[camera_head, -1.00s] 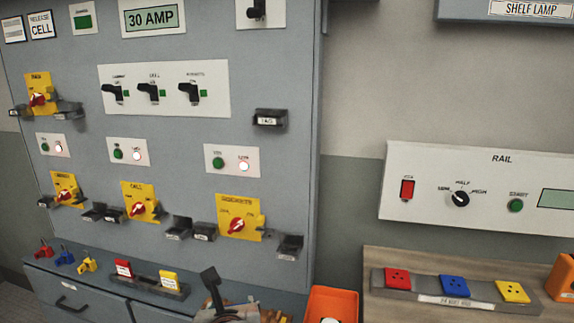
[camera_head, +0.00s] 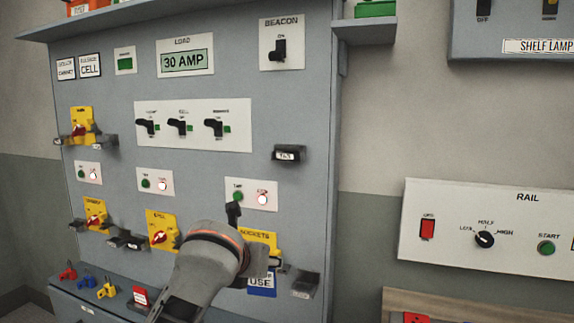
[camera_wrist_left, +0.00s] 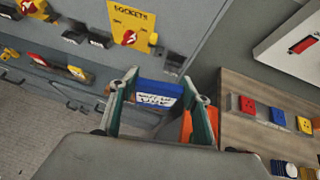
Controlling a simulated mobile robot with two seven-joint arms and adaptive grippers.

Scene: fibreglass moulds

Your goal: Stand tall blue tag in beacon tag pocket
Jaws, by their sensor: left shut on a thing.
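The blue tag (camera_head: 262,284) with white lettering is in my left gripper (camera_head: 264,264), low at the right side of the panel, in front of the yellow SOCKETS plate. In the left wrist view the tag (camera_wrist_left: 158,95) sits between the two fingers, its white label facing the camera. A dark pocket marked TAG (camera_head: 289,155) juts from the panel above and to the right of the gripper, well apart from the tag. It appears empty. The BEACON switch (camera_head: 280,48) is above that pocket. My right gripper is not in view.
Other dark pockets (camera_head: 305,284) and yellow switch plates (camera_head: 162,229) stick out along the lower panel. Small padlocks (camera_head: 87,282) lie on the ledge at lower left. A wooden bench (camera_wrist_left: 245,120) with coloured blocks stands at right.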

